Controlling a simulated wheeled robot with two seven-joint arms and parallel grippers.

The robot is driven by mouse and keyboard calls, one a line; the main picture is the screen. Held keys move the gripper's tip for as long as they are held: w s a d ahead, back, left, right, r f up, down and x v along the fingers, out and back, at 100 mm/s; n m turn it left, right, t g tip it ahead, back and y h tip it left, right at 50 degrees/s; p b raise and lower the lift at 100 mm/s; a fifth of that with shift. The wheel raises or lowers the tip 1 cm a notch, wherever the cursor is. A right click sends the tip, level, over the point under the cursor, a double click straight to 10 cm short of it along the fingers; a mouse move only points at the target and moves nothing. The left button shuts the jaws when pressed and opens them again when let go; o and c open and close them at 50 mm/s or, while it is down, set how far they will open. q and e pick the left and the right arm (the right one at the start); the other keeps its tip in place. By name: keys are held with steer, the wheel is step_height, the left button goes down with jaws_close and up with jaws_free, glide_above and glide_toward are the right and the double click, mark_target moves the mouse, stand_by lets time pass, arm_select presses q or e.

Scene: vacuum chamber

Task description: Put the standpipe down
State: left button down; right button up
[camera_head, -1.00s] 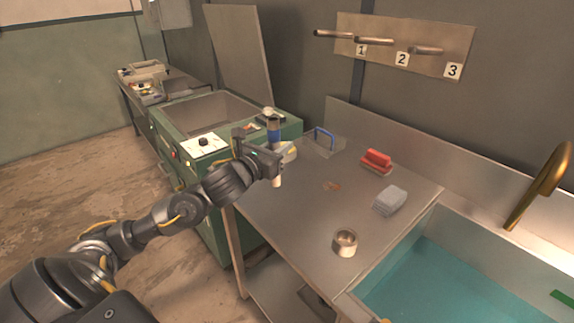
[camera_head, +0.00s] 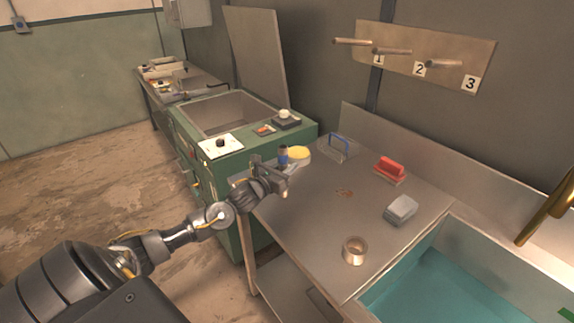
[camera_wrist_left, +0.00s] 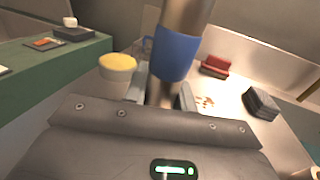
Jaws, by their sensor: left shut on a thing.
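The standpipe (camera_head: 283,157) is a metal tube with a blue band. My left gripper (camera_head: 277,179) is shut on it and holds it roughly upright over the near-left part of the steel bench (camera_head: 310,215). In the left wrist view the blue-banded standpipe (camera_wrist_left: 176,57) rises between the fingers of my left gripper (camera_wrist_left: 163,96). Its lower end is hidden by the gripper, so I cannot tell whether it touches the bench. My right gripper is not in view.
A yellow-topped tub (camera_head: 299,156) stands close behind the standpipe. A blue-handled tool (camera_head: 340,143), red brush (camera_head: 389,168), grey block (camera_head: 401,209) and metal ring (camera_head: 354,250) are on the bench. A water-filled sink (camera_head: 440,285) lies right.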

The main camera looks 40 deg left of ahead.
arm_select(q)
steer(key=shift+f, duration=0.15)
steer(key=shift+f+b, duration=0.2)
steer(key=shift+b, duration=0.1)
steer(key=c, duration=1.1)
jaws_free()
steer(key=shift+c, duration=0.2)
steer(key=s+b, duration=0.2)
steer(key=s, duration=1)
steer(key=shift+a+r, duration=0.15)
steer(key=shift+r, duration=0.05)
